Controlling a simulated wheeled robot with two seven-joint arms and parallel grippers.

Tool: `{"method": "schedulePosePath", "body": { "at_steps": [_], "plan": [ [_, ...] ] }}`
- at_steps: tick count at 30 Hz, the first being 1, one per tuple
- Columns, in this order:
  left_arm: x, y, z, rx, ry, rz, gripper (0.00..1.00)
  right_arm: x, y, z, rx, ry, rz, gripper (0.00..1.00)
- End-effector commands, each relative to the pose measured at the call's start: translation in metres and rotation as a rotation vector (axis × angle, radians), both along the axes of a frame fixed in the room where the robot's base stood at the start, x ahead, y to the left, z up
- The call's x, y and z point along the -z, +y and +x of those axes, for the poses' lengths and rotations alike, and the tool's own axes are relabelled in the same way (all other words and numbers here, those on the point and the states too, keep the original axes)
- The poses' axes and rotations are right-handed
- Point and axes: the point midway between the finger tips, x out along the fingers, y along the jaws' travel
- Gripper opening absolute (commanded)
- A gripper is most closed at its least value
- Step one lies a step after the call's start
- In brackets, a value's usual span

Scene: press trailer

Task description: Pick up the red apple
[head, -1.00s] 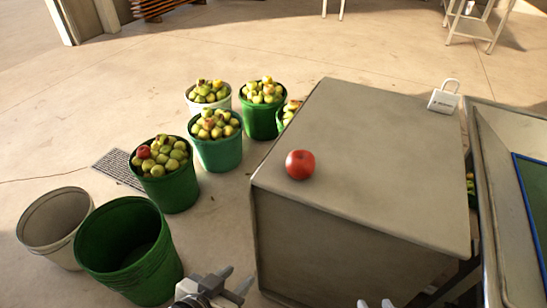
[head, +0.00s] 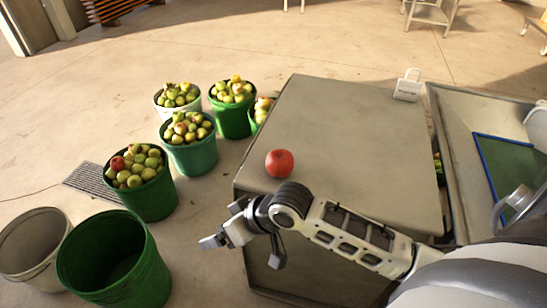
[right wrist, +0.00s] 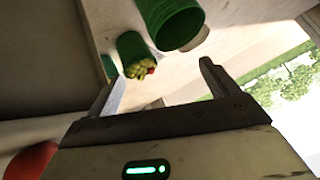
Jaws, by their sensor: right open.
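The red apple (head: 279,163) sits on the near left part of the grey box-shaped table (head: 350,120), close to its left edge. My right arm reaches in from the right across the table's near edge. Its gripper (head: 243,250) is open and empty, to the left of and nearer than the apple, apart from it. In the right wrist view the open jaws (right wrist: 160,85) have nothing between their tips, and part of the apple (right wrist: 32,160) shows at the lower left, beside the gripper body. My left gripper is not in view.
Buckets of green apples (head: 139,180) stand on the floor left of the table, one with a red apple on top. An empty green bucket (head: 115,260) and an empty pale one (head: 32,243) are nearer. A white padlock-shaped object (head: 408,86) stands at the far right corner.

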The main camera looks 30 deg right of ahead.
Motion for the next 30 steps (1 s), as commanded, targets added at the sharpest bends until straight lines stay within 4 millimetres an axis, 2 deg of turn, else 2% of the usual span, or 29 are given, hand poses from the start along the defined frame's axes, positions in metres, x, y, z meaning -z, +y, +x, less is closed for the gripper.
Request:
{"method": "schedulePosePath", "body": {
  "at_steps": [1, 5, 6, 12, 16, 18, 20, 30],
  "plan": [
    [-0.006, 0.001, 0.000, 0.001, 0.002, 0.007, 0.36, -0.024, -0.014, 0.020, -0.009, 0.042, -0.048, 0.87],
    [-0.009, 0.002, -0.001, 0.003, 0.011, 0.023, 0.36, -0.071, -0.058, 0.048, 0.034, 0.199, -0.166, 0.87],
    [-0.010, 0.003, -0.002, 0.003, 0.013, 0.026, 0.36, -0.088, -0.075, 0.054, 0.062, 0.244, -0.204, 0.87],
    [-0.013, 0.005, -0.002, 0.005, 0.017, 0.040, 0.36, -0.164, -0.146, 0.062, 0.224, 0.413, -0.332, 0.87],
    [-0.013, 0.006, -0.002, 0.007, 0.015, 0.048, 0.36, -0.191, -0.170, 0.059, 0.292, 0.472, -0.365, 0.87],
    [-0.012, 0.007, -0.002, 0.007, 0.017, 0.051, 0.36, -0.196, -0.175, 0.057, 0.310, 0.487, -0.374, 0.87],
    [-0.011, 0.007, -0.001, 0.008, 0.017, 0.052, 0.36, -0.192, -0.177, 0.057, 0.315, 0.496, -0.376, 0.87],
    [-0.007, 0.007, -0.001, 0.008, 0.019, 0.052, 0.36, -0.123, -0.177, 0.067, 0.314, 0.496, -0.375, 0.87]
  ]
}}
